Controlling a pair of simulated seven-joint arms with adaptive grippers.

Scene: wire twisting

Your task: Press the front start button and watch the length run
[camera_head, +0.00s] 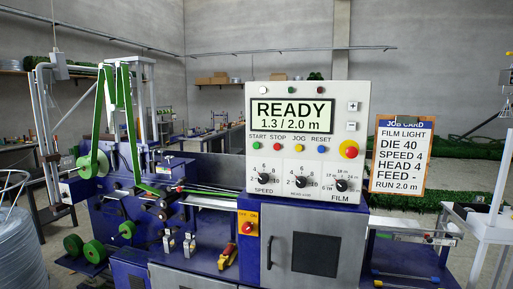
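The control panel (338,208) faces me at the centre. Its display (292,115) reads READY and 1.3 / 2.0 m. The green START button (257,147) is at the left of a row with the red STOP (278,147), yellow JOG (299,149) and blue RESET (321,150) buttons. Nothing covers the START button. Three black knobs sit below, including SPEED (264,179) and FILM (342,185). A job card (400,155) on the right reads FILM LIGHT, DIE 40, SPEED 4, HEAD 4, FEED -, RUN 2.0 m. I see neither gripper.
A red emergency knob (349,150) is at the panel's right. A red switch (248,227) marked OFF and ON sits below on the blue machine. Green film (125,95) runs over the left frame. A yellow-and-red tool (228,254) lies on the machine deck. A wire coil (18,245) stands at lower left.

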